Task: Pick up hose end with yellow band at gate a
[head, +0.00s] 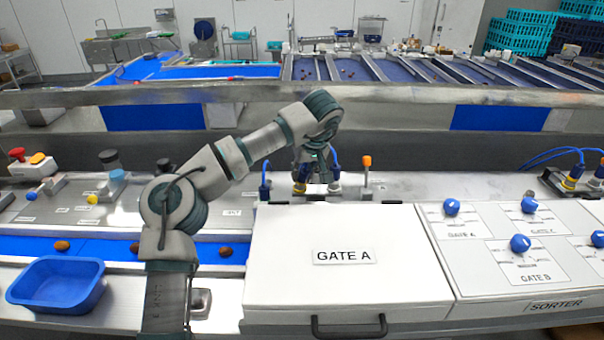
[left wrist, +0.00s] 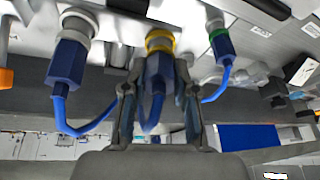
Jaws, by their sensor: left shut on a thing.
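The hose end with the yellow band (left wrist: 159,42) is in the middle of the left wrist view, its blue body between my fingers. In the head view its yellow band (head: 299,188) shows low behind the GATE A box, partly hidden by my gripper. My left gripper (head: 315,184) reaches down there from above and is shut on this hose end; its fingers (left wrist: 158,92) sit on either side of the blue body. The band is up against a fitting; I cannot tell whether they are apart. My right gripper is not in view.
A white-banded hose end (left wrist: 70,55) and a green-banded one (left wrist: 220,45) stand close on either side. An orange-tipped lever (head: 367,162) is to the right. The white GATE A box (head: 345,230) lies in front. A blue tub (head: 57,284) sits at left.

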